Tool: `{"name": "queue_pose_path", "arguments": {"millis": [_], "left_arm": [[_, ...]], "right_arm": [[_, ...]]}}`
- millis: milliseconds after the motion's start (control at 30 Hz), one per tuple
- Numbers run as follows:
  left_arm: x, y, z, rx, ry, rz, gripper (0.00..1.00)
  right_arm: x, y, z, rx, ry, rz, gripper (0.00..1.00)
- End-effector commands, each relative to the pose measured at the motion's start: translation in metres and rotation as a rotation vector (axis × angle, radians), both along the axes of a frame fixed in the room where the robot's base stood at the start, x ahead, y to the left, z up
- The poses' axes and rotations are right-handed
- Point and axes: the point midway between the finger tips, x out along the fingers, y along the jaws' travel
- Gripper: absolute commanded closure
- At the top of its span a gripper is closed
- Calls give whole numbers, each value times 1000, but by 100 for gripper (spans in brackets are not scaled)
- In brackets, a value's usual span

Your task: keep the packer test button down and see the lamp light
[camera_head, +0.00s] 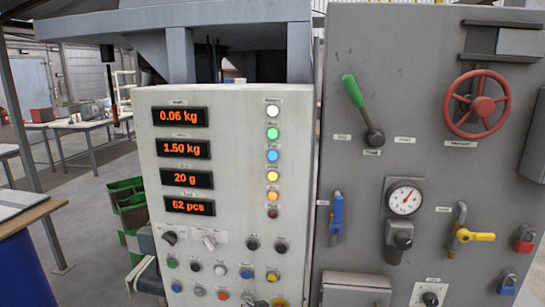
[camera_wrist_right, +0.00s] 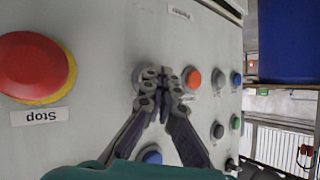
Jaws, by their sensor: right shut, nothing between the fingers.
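My right gripper (camera_wrist_right: 165,78) is shut with nothing between its fingers. In the wrist view its tips are at a round, silver-ringed button (camera_wrist_right: 139,76) on the pale panel and cover most of it. I cannot tell whether the button is pressed in. In the head view the gripper (camera_head: 254,301) barely shows at the bottom edge. The lamp column has white (camera_head: 272,111), green, blue, yellow and orange lamps that look bright; the lowest, red lamp (camera_head: 272,212) looks dark. The small labels are too blurred to read. My left gripper is out of view.
A red Stop button (camera_wrist_right: 33,67) sits left of the gripper in the wrist view, an orange button (camera_wrist_right: 192,79) close on its right. Red displays (camera_head: 188,207) fill the panel's upper left. A grey cabinet with a red handwheel (camera_head: 480,104) stands at right.

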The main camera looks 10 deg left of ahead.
Motion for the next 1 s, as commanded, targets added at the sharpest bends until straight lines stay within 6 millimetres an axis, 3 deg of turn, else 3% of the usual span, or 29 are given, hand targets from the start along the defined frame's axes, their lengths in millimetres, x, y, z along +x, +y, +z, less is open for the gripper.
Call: {"name": "queue_pose_path", "arguments": {"millis": [667, 1000], "left_arm": [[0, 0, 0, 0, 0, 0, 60], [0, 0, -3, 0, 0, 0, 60]], "right_arm": [[0, 0, 0, 0, -1, -1, 100], [-15, 0, -1, -1, 0, -1, 100]]}}
